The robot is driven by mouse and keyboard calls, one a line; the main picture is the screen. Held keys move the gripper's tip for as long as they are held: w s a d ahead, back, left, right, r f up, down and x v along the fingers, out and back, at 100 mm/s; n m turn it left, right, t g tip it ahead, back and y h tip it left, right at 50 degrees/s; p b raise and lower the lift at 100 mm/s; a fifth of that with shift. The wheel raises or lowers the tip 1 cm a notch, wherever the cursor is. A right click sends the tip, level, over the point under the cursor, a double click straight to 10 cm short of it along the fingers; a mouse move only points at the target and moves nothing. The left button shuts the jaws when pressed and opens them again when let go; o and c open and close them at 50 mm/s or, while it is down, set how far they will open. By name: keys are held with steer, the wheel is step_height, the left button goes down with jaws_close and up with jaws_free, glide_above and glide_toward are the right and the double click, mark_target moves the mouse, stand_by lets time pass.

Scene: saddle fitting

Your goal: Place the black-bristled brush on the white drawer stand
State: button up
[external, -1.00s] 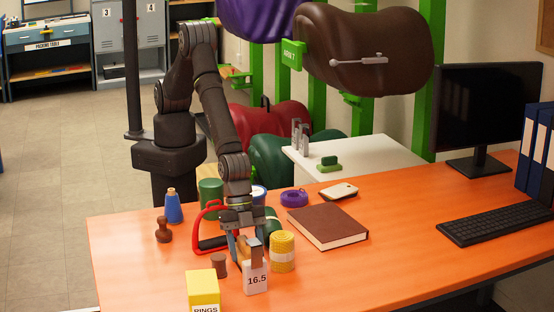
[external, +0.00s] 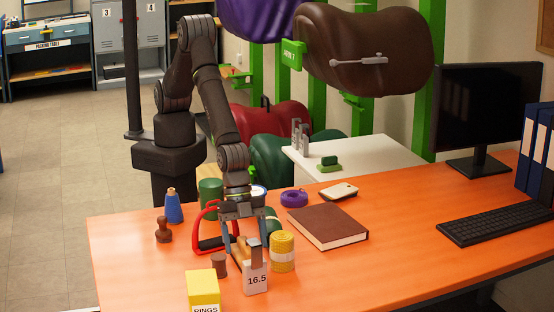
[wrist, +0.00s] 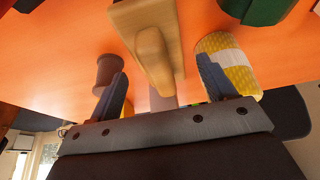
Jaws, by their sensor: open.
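A wooden block with a raised grip (wrist: 155,55) lies between my fingers in the wrist view. It looks like the brush's back, but no black bristles show. In the external view its wooden part (external: 241,248) shows behind the 16.5 card, partly hidden by the card and my gripper. My gripper (external: 246,239) points down over it with fingers apart, one on each side; the wrist view shows both open fingers (wrist: 162,70). I cannot tell whether they touch it. The white drawer stand (external: 385,157) is behind the table, holding a small green block and grey metal pieces.
Close around my gripper stand the 16.5 card (external: 256,280), a yellow roll (external: 282,252), a brown cylinder (external: 219,265) and a red-handled item (external: 196,232). A brown book (external: 328,227) lies to the right. Orange table is clear at front right.

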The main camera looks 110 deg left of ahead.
steer(key=v, duration=0.9)
steer(key=shift+o, duration=0.4)
steer(key=shift+s+a+r, duration=0.1)
steer(key=shift+r, duration=0.05)
steer(key=o, duration=0.4)
steer(key=shift+r, duration=0.2)
steer(key=shift+o, duration=0.2)
steer(key=shift+r, duration=0.1)
